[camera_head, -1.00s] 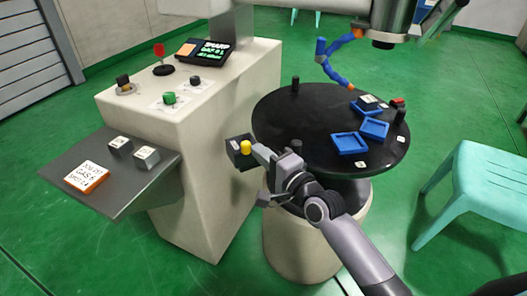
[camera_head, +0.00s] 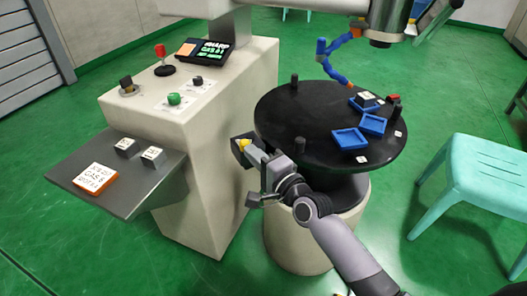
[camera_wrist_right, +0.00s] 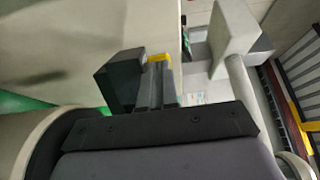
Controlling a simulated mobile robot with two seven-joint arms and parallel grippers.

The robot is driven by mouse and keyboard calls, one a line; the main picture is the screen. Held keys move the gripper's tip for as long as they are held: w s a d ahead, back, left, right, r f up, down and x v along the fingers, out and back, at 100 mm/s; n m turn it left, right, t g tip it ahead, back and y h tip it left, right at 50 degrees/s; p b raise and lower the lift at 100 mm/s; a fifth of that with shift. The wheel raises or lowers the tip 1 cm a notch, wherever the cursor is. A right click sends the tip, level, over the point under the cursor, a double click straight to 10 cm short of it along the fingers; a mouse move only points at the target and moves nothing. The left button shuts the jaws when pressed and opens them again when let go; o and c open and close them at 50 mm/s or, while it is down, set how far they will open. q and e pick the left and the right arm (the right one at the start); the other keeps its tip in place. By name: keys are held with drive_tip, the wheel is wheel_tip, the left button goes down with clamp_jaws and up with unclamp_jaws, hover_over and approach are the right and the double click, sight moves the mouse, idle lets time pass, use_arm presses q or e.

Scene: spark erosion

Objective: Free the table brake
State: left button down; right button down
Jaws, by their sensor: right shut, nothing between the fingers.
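A small black box (camera_head: 236,146) with a yellow button (camera_head: 243,143) sits on the side of the pale cabinet, beside the round black table (camera_head: 300,120). I take it for the table brake; no label on it is readable. My right gripper (camera_head: 250,149) is shut and empty, with its fingertips at the yellow button. In the right wrist view the closed fingers (camera_wrist_right: 157,88) reach beside the black box (camera_wrist_right: 118,80), and the yellow button (camera_wrist_right: 159,58) shows just past their tips. I cannot tell whether they touch or press it. My left gripper is out of view.
The pale cabinet (camera_head: 220,185) carries a green knob (camera_head: 174,99), a red-topped lever (camera_head: 161,52) and a display (camera_head: 212,52). A grey shelf (camera_head: 130,195) juts out left. Blue trays (camera_head: 350,138) lie on the round table. A turquoise chair (camera_head: 480,170) stands right.

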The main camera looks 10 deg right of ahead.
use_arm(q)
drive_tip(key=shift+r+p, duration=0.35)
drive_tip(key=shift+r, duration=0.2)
use_arm(e)
drive_tip(key=a, duration=0.2)
drive_tip(key=w+a, duration=0.1)
drive_tip(key=a, duration=0.1)
drive_tip(key=shift+w+a+r, duration=0.1)
idle(0.4)
